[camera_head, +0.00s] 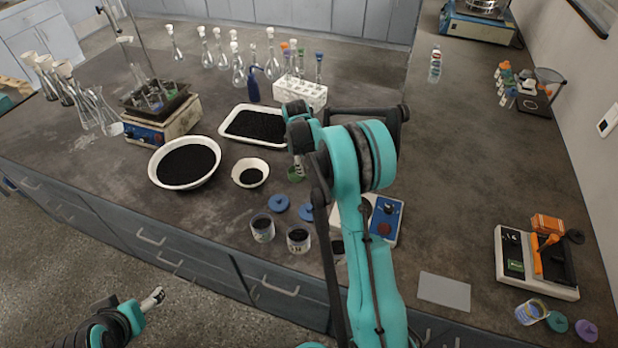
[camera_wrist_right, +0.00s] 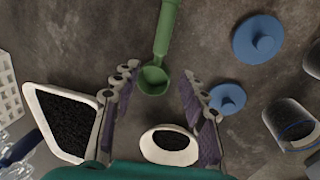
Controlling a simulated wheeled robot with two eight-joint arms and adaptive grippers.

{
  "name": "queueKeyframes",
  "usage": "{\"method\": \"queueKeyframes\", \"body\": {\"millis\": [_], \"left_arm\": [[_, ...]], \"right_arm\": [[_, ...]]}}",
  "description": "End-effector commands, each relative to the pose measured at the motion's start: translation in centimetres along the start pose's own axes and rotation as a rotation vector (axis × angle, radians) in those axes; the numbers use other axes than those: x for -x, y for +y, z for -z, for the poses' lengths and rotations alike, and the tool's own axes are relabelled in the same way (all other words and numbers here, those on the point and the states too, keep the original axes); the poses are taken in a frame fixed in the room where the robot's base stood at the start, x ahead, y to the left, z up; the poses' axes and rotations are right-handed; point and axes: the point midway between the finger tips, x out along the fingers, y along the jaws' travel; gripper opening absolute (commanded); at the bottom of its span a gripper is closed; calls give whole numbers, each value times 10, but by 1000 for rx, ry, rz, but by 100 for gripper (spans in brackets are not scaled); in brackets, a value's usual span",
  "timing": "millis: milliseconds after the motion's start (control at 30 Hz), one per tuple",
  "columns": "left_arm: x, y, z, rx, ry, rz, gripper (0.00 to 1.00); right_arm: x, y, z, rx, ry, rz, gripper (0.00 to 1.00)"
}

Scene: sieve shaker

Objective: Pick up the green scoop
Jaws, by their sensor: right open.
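The green scoop (camera_wrist_right: 156,78) lies in the right wrist view with its bowl between the finger ends and its handle running up, away from the palm. In the head view only part of the scoop (camera_head: 296,174) shows below my right gripper (camera_head: 299,160). My right gripper (camera_wrist_right: 157,84) is open, one finger on each side of the scoop bowl, with visible gaps to both. Whether the fingers are level with the scoop or above it I cannot tell. My left gripper (camera_head: 154,298) is at the lower left, off the bench; its jaw state is unclear.
A white bowl (camera_head: 214,181) and a small bowl (camera_head: 263,179) of black grains stand left of the scoop. A white tray (camera_head: 226,131) of grains lies behind. Blue lids (camera_head: 279,203) and jars (camera_head: 262,229) are in front. A white tube rack (camera_head: 318,96) stands behind the arm.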

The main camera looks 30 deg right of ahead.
Motion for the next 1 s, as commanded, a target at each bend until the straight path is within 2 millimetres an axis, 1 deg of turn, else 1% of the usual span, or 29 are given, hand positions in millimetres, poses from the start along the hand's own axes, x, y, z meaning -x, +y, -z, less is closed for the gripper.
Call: {"method": "queueKeyframes", "body": {"millis": [100,367,500,600,833,867,900,967,1000], "left_arm": [[-4,0,-3,0,0,0,74],[-12,0,-9,0,0,0,74],[-21,0,-15,0,0,0,74],[-23,0,-17,0,0,0,74],[-22,0,-16,0,0,0,74],[-22,0,-16,0,0,0,74],[-22,0,-16,0,0,0,74],[-22,0,-16,0,0,0,74],[-22,0,-16,0,0,0,74]], "right_arm": [[-15,0,0,3,-2,1,43],[-41,1,0,2,-1,1,43],[-64,3,-1,2,-1,1,43],[-76,3,-1,2,0,0,43],[-77,3,-1,1,0,0,43],[-77,3,-1,1,0,0,38],[-77,3,-1,1,0,0,27],[-77,3,-1,1,0,0,12],[-77,3,-1,1,0,0,1]]}}
